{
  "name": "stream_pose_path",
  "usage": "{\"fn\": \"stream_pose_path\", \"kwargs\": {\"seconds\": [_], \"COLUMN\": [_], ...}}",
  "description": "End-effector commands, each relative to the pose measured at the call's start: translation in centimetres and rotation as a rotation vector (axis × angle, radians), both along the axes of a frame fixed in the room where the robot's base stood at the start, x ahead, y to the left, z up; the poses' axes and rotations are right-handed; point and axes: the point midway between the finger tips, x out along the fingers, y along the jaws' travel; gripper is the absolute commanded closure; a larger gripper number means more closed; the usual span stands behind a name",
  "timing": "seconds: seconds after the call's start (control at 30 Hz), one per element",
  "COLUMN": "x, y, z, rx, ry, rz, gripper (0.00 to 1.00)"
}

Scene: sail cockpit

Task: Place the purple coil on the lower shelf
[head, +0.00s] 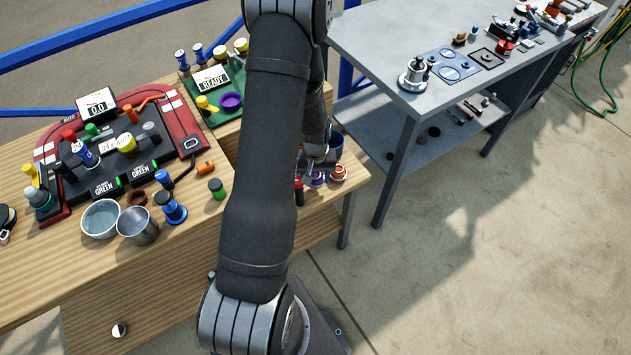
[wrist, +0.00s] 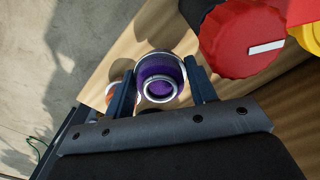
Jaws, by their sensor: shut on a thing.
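The purple coil (wrist: 147,68) is a short purple cylinder with a silvery ring around its open end. My gripper (wrist: 163,92) is shut on it, with one dark finger on each side. In the head view a little of the purple coil (head: 317,180) shows at my gripper (head: 313,164), near the wooden table's right end. My arm hides part of this spot, and I cannot tell whether the coil touches the table. The lower shelf (head: 395,140) is the grey board under the metal bench at right, and its near left part is bare.
An orange and white piece (head: 339,173) sits close beside the coil. A red knob (wrist: 243,38) is close to my right finger in the wrist view. A blue-grey cup (head: 336,146) stands behind. The bench's front leg (head: 396,172) stands before the shelf; small dark parts lie farther along it.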

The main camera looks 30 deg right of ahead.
Motion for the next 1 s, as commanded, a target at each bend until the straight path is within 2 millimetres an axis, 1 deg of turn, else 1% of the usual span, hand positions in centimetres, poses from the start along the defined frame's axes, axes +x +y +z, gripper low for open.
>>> {"fn": "stream_pose_path", "kwargs": {"seconds": [0.1, 0.2, 0.6, 0.63, 0.7, 0.73, 1.0], "x": [-0.1, -0.1, -0.1, -0.1, -0.1, -0.1, -0.1], "y": [0.1, 0.0, 0.0, 0.0, 0.0, 0.0, 0.0], "z": [-1.7, -2.8, -3.3, -3.3, -3.3, -3.3, -3.2], "rx": [0.003, 0.003, 0.001, 0.001, 0.001, 0.001, 0.001], "ry": [0.003, 0.002, 0.0, 0.0, 0.0, 0.0, 0.0], "rz": [0.0, -0.001, 0.0, 0.0, 0.0, 0.0, 0.0], "gripper": [0.75, 0.75, 0.75, 0.45, 0.31, 0.27, 0.27]}}
